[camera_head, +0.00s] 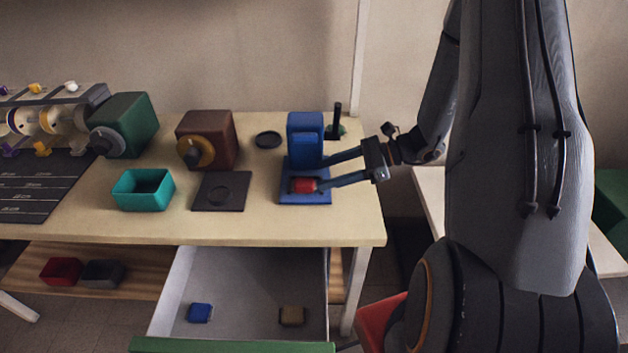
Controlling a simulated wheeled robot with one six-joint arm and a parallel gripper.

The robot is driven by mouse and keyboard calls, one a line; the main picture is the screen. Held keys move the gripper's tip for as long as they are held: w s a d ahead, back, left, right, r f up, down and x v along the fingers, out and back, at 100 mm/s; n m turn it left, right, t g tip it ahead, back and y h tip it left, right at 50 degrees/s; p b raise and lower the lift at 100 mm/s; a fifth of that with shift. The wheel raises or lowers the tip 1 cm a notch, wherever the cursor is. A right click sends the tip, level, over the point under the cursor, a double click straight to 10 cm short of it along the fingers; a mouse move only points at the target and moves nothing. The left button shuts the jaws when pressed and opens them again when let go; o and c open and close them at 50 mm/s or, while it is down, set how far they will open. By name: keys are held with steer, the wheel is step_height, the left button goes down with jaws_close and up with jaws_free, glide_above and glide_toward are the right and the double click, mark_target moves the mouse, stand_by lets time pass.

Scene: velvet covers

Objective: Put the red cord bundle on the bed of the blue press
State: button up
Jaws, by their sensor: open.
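The blue press (305,136) stands at the right end of the table, with a flat blue bed (308,199) in front of its upright. The red cord bundle (303,186) lies on the bed, near its middle. My gripper (322,172) reaches in from the right with its fingers spread apart. One finger points toward the press upright and the nearer finger ends beside the red bundle's right end. Whether that finger touches the bundle is too small to tell.
A teal open box (143,190), a dark square plate (220,192), a brown machine (206,140) and a green machine (126,124) stand to the left. An open drawer (240,270) below holds a blue block (200,313) and a brown block (292,316). A dark upright handle (336,120) stands behind my gripper.

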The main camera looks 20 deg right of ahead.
steer(key=b+v, duration=0.1)
steer(key=v, duration=0.5)
steer(key=shift+s+d+r, duration=0.1)
steer(key=shift+d+r, duration=0.1)
steer(key=shift+s+a+r, duration=0.1)
steer(key=shift+s, duration=0.1)
steer(key=s+a+r+n+g+h, duration=0.1)
steer(key=s+a+n+h, duration=0.4)
steer(key=n, duration=0.6)
steer(key=s+a+r+n+g+h, duration=0.2)
steer(key=s+a+n+h, duration=0.3)
steer(key=n, duration=0.5)
steer(key=s+r+h, duration=0.1)
steer(key=s+h, duration=0.1)
steer(key=s, duration=0.1)
steer(key=shift+s+r+n+h, duration=0.25)
steer(key=shift+s+n+h, duration=0.1)
steer(key=shift+n+h, duration=0.05)
